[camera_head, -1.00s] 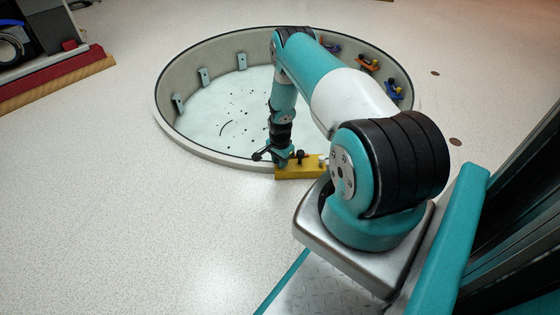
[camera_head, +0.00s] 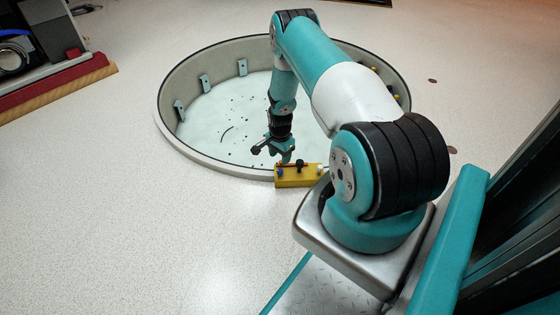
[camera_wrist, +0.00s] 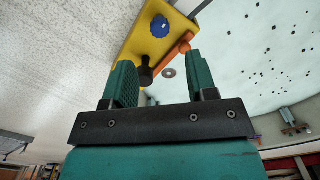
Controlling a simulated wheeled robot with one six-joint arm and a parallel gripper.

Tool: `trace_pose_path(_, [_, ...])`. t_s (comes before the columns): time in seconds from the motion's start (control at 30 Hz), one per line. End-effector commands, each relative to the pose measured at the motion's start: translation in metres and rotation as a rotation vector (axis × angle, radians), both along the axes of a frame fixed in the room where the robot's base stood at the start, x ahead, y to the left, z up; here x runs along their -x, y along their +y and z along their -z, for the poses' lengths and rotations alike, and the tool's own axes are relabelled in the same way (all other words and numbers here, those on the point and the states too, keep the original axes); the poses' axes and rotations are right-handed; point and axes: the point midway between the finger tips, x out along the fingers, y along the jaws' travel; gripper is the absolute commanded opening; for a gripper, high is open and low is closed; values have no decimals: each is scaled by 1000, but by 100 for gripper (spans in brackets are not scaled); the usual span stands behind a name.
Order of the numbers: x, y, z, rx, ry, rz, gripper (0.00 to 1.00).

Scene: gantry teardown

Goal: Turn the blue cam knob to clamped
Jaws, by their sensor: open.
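The blue cam knob (camera_wrist: 160,26) sits on a yellow block (camera_wrist: 135,45) at the top of the wrist view, beyond my fingertips. It is a small scalloped disc. An orange lever (camera_wrist: 178,50) lies beside it, and a black knob (camera_wrist: 146,72) stands nearer, between my fingers in the picture. In the head view the yellow block (camera_head: 300,181) sits at the pit's near rim, and the blue knob (camera_head: 280,173) is tiny at its left end. My gripper (camera_wrist: 157,60) is open and empty, apart from the blue knob. In the head view my gripper (camera_head: 280,153) hangs just behind the block.
A round pit (camera_head: 215,125) with a pale floor, dark specks and small wall brackets lies beyond the block. Coloured fittings on its right wall are mostly hidden by my arm. A red and wooden-edged bench (camera_head: 60,82) stands at upper left. The speckled floor at left is clear.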

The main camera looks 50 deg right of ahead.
Motion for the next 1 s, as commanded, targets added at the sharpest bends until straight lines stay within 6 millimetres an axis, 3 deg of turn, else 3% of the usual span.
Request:
trace_pose_path(0.03, [0, 0, -22, 0, -1, 0, 52])
trace_pose_path(0.1, [0, 0, -39, 0, -1, 0, 52])
trace_pose_path(0.4, [0, 1, -85, -1, 1, 0, 52])
trace_pose_path(1.0, [0, 0, -91, -1, 1, 0, 52])
